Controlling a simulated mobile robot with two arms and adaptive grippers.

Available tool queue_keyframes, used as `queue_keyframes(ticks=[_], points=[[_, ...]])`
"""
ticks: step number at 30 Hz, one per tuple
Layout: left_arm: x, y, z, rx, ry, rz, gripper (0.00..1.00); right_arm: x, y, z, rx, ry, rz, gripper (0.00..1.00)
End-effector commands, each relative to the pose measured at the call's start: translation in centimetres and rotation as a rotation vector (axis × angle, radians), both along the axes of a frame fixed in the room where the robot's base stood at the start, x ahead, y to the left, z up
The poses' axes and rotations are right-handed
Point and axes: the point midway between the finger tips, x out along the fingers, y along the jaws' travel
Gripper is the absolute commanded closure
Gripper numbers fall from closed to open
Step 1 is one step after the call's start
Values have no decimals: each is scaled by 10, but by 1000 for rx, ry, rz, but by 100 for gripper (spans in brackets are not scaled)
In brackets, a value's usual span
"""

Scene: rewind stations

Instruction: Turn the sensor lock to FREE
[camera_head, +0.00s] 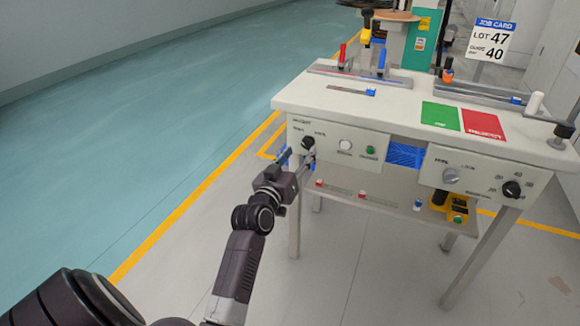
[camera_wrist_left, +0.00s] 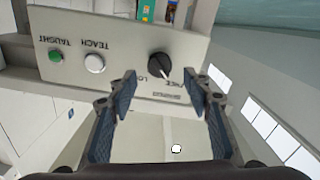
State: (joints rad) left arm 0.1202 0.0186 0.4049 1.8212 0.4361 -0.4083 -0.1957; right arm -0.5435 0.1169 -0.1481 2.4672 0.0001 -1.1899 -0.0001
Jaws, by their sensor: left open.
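The sensor lock is a black round knob (camera_head: 307,143) on the left end of the white front panel. In the left wrist view, which is upside down, the knob (camera_wrist_left: 158,66) has a light pointer mark aimed to the lower right. Small lettering lies around it, partly hidden by the fingers, so I cannot tell which word the mark points at. My left gripper (camera_head: 297,158) is open just in front of and below the knob. In the wrist view its blue-padded fingers (camera_wrist_left: 160,84) stand either side of the knob, apparently not gripping it. My right gripper is not in view.
A white button (camera_wrist_left: 95,63) and a green button (camera_wrist_left: 56,56) sit beside the knob. A second panel with a grey knob (camera_head: 451,176) and a black knob (camera_head: 512,189) is to the right. A blue bin (camera_head: 406,155) lies between the panels. Floor left of the table is clear.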

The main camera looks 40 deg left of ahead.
Motion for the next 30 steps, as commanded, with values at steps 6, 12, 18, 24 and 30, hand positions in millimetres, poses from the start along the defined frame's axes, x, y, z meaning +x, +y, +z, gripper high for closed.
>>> queue_keyframes(ticks=[6,12,18,24,30], points=[[-42,-10,0,1,0,0,54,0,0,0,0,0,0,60],[-63,-15,0,-1,0,0,54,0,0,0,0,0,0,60],[-69,-17,1,-1,-1,0,54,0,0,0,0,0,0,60],[-69,-17,0,-1,-1,0,54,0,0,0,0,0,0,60],[-69,-17,0,-1,-1,0,54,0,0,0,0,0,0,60]])
